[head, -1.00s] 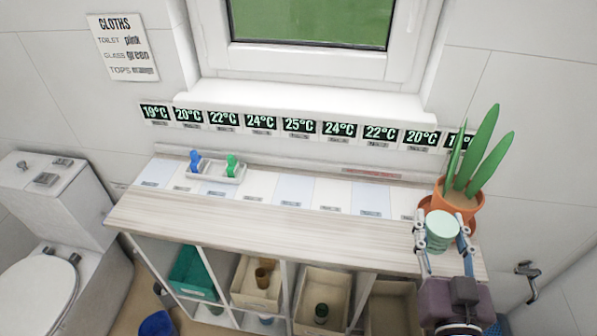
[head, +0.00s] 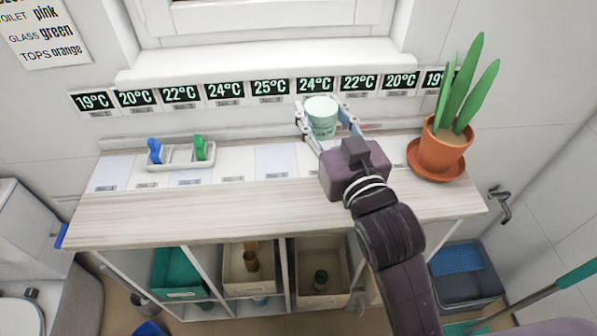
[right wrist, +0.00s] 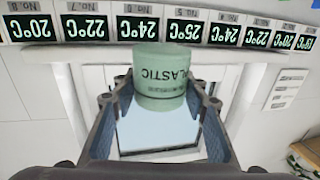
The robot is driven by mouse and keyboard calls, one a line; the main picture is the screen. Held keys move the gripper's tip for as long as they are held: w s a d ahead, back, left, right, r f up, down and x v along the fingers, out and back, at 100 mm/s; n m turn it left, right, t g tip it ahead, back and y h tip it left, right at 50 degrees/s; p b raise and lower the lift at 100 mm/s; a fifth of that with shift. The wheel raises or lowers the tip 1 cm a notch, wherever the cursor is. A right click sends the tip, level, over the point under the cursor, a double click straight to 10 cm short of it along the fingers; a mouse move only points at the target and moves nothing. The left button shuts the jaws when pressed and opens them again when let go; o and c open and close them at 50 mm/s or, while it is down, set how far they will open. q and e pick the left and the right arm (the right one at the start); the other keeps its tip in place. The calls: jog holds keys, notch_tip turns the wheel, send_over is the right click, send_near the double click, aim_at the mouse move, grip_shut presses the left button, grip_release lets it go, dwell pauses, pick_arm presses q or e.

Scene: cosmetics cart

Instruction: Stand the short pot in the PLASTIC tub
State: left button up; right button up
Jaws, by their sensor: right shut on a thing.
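The short pot (head: 321,116) is a pale green round jar. My right gripper (head: 326,121) is shut on it, one finger on each side, and holds it above the back of the counter, in front of the temperature signs. Open tubs stand in the shelf below: a teal tub (head: 178,285), a beige tub with brown jars (head: 237,277) and a beige tub with a dark green jar (head: 306,280). Their label words are too small to read. My left gripper is out of view.
The wooden counter edge (head: 200,217) overhangs the tubs. A potted plant (head: 443,148) stands at its right end. A white tray (head: 180,164) with a blue and a green item stands at back left. A blue-grid crate (head: 455,258) sits at lower right.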

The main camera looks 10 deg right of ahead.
notch_tip(320, 180, down, 11)
jog(key=shift+r+b, duration=0.1)
jog(key=shift+b, duration=0.55)
jog(key=shift+d+f, duration=0.1)
jog(key=shift+f, duration=0.55)
jog(key=shift+f+b, duration=0.3)
jog(key=shift+f, duration=1.75)
jog(key=shift+s+f, duration=0.1)
jog(key=o, duration=1)
jog(key=shift+o, duration=0.2)
